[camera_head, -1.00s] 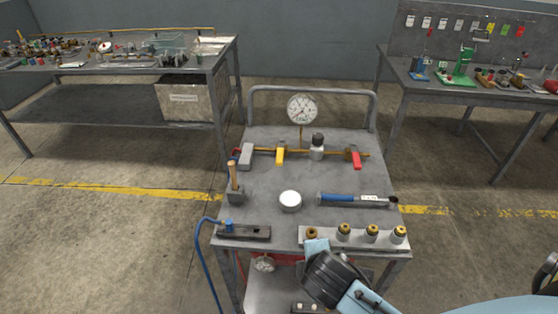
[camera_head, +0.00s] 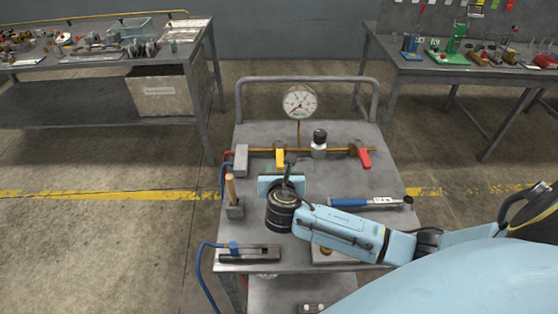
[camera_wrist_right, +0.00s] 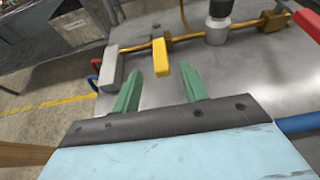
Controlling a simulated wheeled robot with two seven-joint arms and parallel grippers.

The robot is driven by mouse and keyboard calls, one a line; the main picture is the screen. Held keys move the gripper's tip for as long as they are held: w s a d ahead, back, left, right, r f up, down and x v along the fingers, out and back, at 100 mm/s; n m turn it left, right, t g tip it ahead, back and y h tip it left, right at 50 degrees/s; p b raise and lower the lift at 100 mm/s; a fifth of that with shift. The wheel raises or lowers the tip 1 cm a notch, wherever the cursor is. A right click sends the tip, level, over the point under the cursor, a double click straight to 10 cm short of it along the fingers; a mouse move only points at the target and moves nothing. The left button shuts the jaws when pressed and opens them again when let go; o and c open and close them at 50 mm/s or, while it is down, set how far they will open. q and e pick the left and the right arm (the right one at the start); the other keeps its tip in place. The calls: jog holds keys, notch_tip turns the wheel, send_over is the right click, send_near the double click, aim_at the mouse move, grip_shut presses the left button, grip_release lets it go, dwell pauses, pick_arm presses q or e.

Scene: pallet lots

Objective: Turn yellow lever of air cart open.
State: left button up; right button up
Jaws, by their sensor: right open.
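The yellow lever (camera_head: 280,158) sits on the brass pipe (camera_head: 262,150) of the air cart (camera_head: 345,180), left of the grey-and-black fitting, and points toward the cart's front edge. In the right wrist view the yellow lever (camera_wrist_right: 160,57) lies just ahead of the fingertips, between their lines. My right gripper (camera_wrist_right: 157,80) has two green fingers spread apart and empty, not touching the lever. In the head view my right gripper (camera_head: 291,160) reaches over the cart top near the lever, its wrist hiding part of the surface. My left gripper is not in view.
A red lever (camera_head: 364,158) is on the pipe's right, a grey block (camera_head: 241,158) on its left. A gauge (camera_head: 299,102) stands behind. A wooden-handled tool (camera_head: 231,190) and a blue-handled tool (camera_head: 365,203) flank my arm. Workbenches stand behind left and right.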

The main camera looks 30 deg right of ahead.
aim_at(280, 158)
jog(key=b+x, duration=0.1)
jog(key=x, duration=0.6)
jog(key=shift+f, duration=0.1)
jog(key=shift+w, duration=0.15)
jog(key=shift+d, duration=0.1)
jog(key=shift+c, duration=0.3)
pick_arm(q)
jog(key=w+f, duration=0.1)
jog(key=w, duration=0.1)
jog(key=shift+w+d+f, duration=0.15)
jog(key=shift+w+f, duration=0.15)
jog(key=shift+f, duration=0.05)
pick_arm(e)
grip_shut()
